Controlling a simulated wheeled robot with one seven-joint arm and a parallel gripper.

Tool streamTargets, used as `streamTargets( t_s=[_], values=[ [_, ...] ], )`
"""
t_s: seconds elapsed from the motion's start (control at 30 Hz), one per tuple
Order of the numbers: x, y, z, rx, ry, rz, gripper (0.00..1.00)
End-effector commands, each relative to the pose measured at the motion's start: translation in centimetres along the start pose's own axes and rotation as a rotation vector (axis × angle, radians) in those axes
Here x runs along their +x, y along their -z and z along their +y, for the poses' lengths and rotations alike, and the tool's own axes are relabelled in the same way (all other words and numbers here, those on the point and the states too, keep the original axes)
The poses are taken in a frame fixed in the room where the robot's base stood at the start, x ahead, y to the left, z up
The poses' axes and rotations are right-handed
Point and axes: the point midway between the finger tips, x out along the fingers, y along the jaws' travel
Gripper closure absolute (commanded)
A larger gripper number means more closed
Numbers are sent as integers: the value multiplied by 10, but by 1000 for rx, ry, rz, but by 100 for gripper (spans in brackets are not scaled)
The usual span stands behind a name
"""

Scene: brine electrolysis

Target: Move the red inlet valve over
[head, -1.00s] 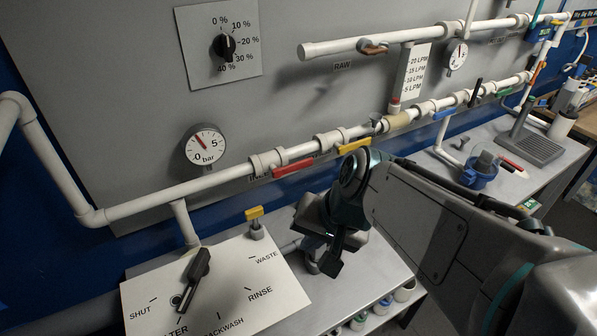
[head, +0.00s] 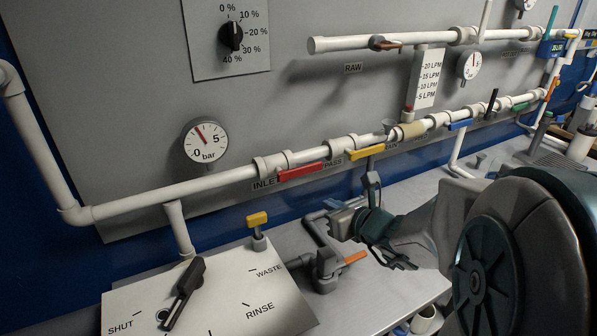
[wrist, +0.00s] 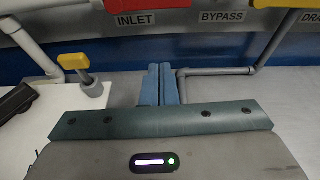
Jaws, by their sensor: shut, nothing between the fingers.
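The red inlet valve handle (head: 301,172) lies along the white lower pipe, above the "INLET" label, in the head view. In the wrist view only the lower edge of the red handle (wrist: 148,4) shows at the top. My gripper (head: 340,216) is below and to the right of the red handle in the head view, apart from it. In the wrist view my gripper's blue fingers (wrist: 159,72) are together and empty, pointing at the wall below the handle, between the "INLET" and "BYPASS" labels.
A yellow bypass handle (head: 367,152) sits right of the red one. A small yellow-topped valve (head: 257,219) and a white board with a black lever (head: 184,290) stand lower left. Grey piping with an orange handle (head: 355,257) is below my gripper. A pressure gauge (head: 205,141) hangs left.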

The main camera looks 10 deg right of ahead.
Motion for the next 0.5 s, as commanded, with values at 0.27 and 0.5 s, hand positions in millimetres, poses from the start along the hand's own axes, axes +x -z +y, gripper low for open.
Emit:
streamTargets(
  t_s=[0.27,0.5],
  values=[
    [12,0,-5,38,17,-4,100],
    [42,2,-5,36,16,-4,100]
  ],
)
